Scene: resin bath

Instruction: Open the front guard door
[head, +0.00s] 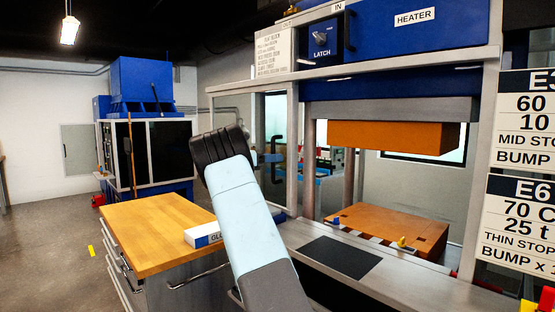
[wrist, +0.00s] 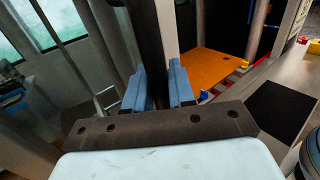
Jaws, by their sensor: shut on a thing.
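In the wrist view my gripper (wrist: 157,88) has its two blue fingers on either side of a dark upright bar, the handle (wrist: 148,38) of the front guard door, and is shut on it. In the head view my pale arm and its black joint cover part of the door area at the left of the press. A dark bracket-like shape (head: 273,157) shows just right of the arm there. The clear door panel is hard to make out, and I cannot tell how far it stands open. Inside the press, an orange upper block (head: 390,136) hangs above an orange lower block (head: 400,228).
A wooden-topped drawer cabinet (head: 150,225) stands left of my arm, with a white box (head: 203,235) on it. A black mat (head: 340,257) lies on the ledge before the press. A blue LATCH box (head: 322,40) is above. Sign boards (head: 520,230) stand at right.

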